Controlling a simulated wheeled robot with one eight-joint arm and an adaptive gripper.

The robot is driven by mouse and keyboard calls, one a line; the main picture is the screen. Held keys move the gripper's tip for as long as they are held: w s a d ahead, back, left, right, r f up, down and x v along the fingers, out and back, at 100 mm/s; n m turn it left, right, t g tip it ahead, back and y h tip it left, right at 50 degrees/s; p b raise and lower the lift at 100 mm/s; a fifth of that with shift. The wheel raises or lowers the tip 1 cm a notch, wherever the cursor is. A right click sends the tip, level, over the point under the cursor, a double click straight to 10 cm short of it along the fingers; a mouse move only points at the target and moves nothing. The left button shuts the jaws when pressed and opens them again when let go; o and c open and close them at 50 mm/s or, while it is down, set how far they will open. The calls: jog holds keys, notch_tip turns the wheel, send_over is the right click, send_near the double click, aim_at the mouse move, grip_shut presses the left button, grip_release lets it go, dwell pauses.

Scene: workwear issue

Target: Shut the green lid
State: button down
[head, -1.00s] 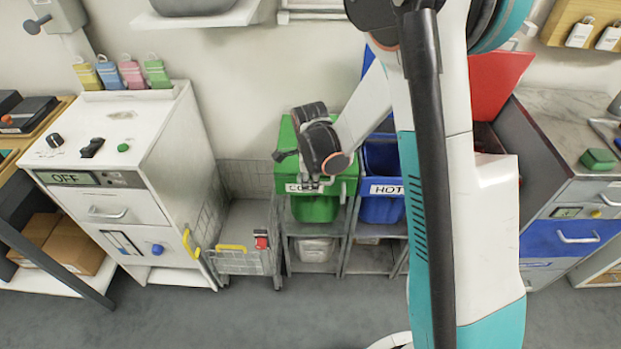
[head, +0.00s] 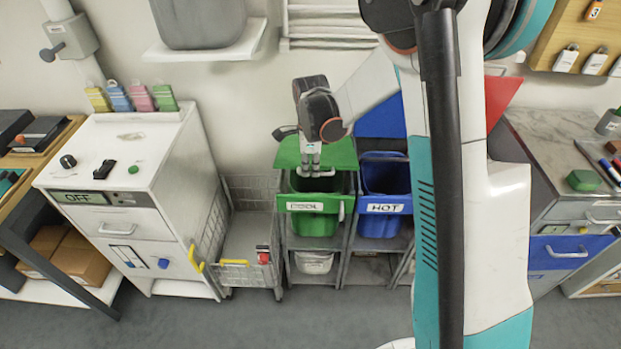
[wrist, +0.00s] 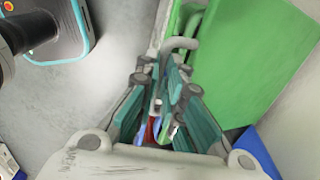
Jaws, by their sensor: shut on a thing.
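The green lid (head: 338,153) stands part open and tilted above the green bin (head: 314,225) labelled COOL. The bin's dark opening shows below the lid's front edge. My gripper (head: 311,170) is at that front edge, shut on the lid's pale handle (head: 318,174). In the wrist view the green lid (wrist: 255,70) fills the upper right. The curved handle (wrist: 181,44) shows there at my fingers (wrist: 165,105), which partly hide it. My wrist hides part of the lid in the head view.
A blue bin (head: 381,222) labelled HOT stands open just right, its blue lid (head: 382,120) raised. A wire cart (head: 248,268) and a white cabinet (head: 125,200) stand left. Grey drawers (head: 550,125) stand far right. Floor in front is clear.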

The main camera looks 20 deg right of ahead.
jog(key=w+d+r+p, duration=0.4)
jog(key=w+r, duration=0.6)
jog(key=r, duration=0.5)
jog(key=shift+w+p, duration=0.4)
jog(key=shift+p, duration=0.85)
jog(key=shift+f, duration=0.1)
jog(key=c, duration=2)
grip_release()
jog(key=o, duration=0.5)
jog(key=shift+w+d+f, duration=0.1)
jog(key=shift+w+f, duration=0.25)
jog(key=shift+w, duration=0.15)
jog(key=shift+r, duration=0.1)
jog(key=shift+c, duration=0.3)
jog(key=shift+s+r, duration=0.1)
jog(key=shift+c, duration=0.6)
jog(key=shift+r, duration=0.1)
